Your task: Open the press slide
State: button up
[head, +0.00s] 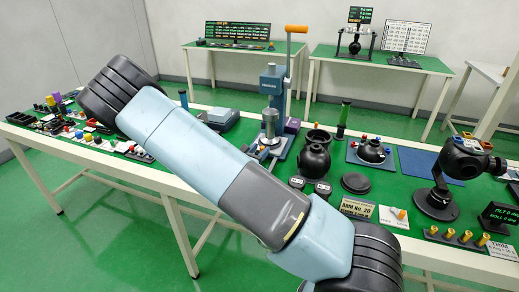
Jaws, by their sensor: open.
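The press stands on the green bench behind my arm, near the middle of the head view. It has a blue-grey head (273,80), a tall post with an orange handle (296,29) on top, and a silver cylindrical part (269,122) below the head. Its low base (283,148) is partly hidden by my arm. I cannot make out which part is the slide or how far it is open. My light blue and grey arm crosses the view in front of the bench. My gripper is not in view.
Several small parts crowd the bench's left end. Two more tables stand behind, with open green floor between.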

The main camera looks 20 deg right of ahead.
jog(key=shift+x, duration=1.25)
grip_shut()
jog(key=shift+a, duration=0.1)
